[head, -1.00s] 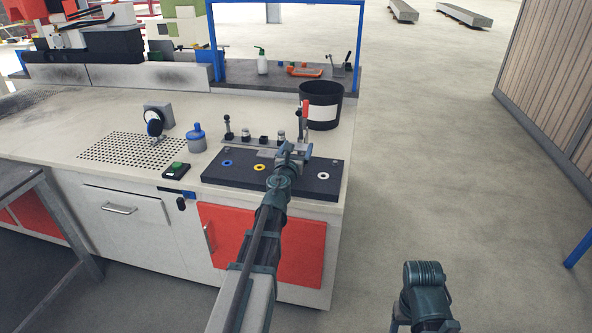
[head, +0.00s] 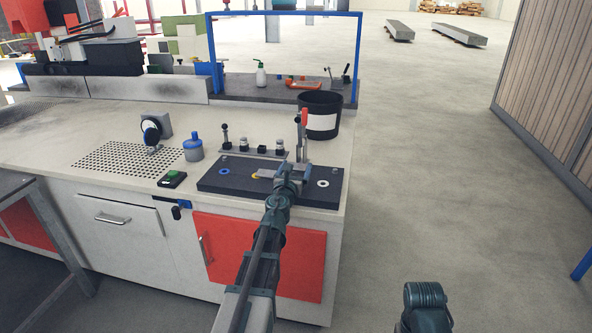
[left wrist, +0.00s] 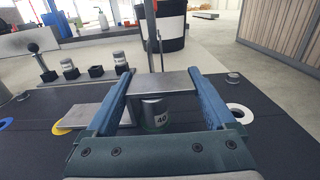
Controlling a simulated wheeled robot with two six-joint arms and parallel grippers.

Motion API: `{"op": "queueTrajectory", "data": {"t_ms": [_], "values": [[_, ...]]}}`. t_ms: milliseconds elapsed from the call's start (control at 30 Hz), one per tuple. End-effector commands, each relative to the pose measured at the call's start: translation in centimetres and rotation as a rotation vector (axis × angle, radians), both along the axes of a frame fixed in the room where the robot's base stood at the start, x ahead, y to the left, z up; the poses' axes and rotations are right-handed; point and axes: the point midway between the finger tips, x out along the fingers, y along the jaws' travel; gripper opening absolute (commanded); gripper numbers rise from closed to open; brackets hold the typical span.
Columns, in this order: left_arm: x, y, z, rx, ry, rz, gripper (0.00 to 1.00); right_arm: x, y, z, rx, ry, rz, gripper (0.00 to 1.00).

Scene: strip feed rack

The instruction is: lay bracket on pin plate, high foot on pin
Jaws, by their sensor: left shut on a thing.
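The grey metal bracket (left wrist: 165,84) is between the jaws of my left gripper (left wrist: 163,92), which is shut on it. Its raised part lies over a silver pin marked 40 (left wrist: 154,113); I cannot tell whether they touch. A lower grey flat piece (left wrist: 97,116) shows to the left, apparently part of the bracket. The pin stands at a green ring on the dark pin plate (head: 212,184). In the head view my left gripper (head: 285,174) is above the plate, right of the yellow ring (head: 256,176).
Blue (head: 224,171) and white (head: 323,183) rings mark the plate. A black bin (head: 320,102) is behind right. A blue-capped bottle (head: 193,150) stands left.

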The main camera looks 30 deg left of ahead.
Motion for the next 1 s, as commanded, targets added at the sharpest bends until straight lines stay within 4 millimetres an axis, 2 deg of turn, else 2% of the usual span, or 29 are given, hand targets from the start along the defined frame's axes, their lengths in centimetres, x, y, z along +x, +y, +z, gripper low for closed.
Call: {"op": "queueTrajectory", "data": {"t_ms": [467, 500, 567, 833, 1000], "values": [[-0.3, -0.2, -1.4, 0.003, 0.001, -0.002, 0.0, 0.0, 0.0, -1.3, -0.002, -0.001, 0.001, 0.65], [-0.3, -0.2, -1.4, 0.002, 0.0, -0.003, 0.92, 0.0, 0.0, -1.4, -0.002, -0.001, 0.0, 0.65], [-0.4, -0.3, -1.5, 0.003, 0.001, -0.003, 1.0, 0.0, 0.0, -1.4, -0.002, -0.001, 0.001, 0.65], [-0.6, -0.5, -1.5, 0.005, 0.001, -0.006, 1.0, 0.0, 0.0, -1.5, -0.002, -0.001, 0.0, 0.65], [-0.7, -0.6, -0.8, 0.006, 0.001, -0.008, 1.0, 0.0, 0.0, -0.8, -0.001, 0.0, 0.0, 0.65]]}}
